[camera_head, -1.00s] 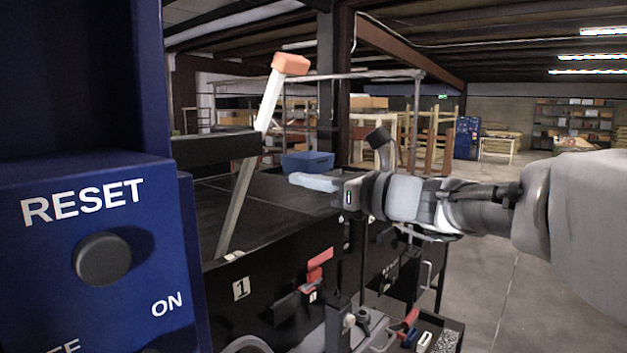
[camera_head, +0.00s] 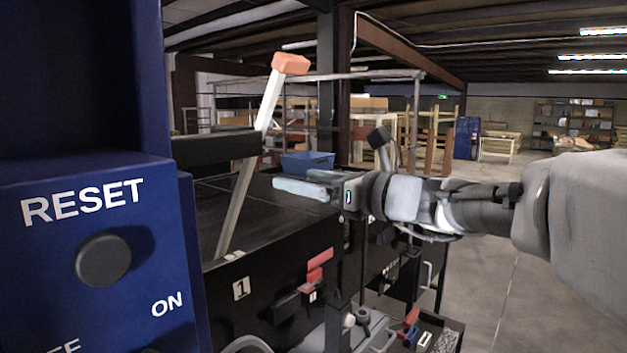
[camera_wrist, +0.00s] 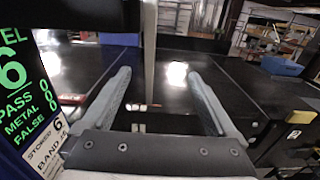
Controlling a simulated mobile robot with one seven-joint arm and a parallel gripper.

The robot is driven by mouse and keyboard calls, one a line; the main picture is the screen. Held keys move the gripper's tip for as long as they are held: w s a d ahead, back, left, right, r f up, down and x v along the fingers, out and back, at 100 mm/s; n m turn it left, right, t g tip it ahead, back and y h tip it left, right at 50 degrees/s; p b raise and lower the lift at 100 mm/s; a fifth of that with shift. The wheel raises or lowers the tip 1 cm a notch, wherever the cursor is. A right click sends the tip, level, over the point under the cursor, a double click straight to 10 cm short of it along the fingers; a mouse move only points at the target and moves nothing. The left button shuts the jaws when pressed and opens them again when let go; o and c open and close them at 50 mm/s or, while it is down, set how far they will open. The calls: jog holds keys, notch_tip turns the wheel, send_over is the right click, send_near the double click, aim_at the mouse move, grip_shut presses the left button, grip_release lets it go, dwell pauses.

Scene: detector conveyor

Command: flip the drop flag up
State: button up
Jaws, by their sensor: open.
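A pale lever (camera_head: 250,160) with an orange tip stands up at a slant at the near-left side of the black conveyor (camera_head: 268,205). Red flag-like pieces (camera_head: 320,258) sit low on the conveyor's front side, right of the "1" label. I cannot tell for sure which of these is the drop flag. My gripper (camera_head: 288,184) is over the conveyor's right part, right of the lever and above the red pieces, touching neither. In the wrist view, my gripper (camera_wrist: 160,76) has its two fingers spread and empty above the dark belt, with a grey upright bar (camera_wrist: 149,45) beyond.
A blue box with a RESET button (camera_head: 103,259) fills the near left. A blue bin (camera_head: 307,162) stands behind the conveyor, also showing in the wrist view (camera_wrist: 285,66). A display panel (camera_wrist: 25,85) is at the wrist view's left. Floor at right is open.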

aim_at(231, 235)
jog(key=shift+o, duration=0.2)
jog(key=b+v, duration=0.2)
jog(key=v, duration=1.5)
jog(key=shift+s+d, duration=0.2)
jog(key=shift+c, duration=0.2)
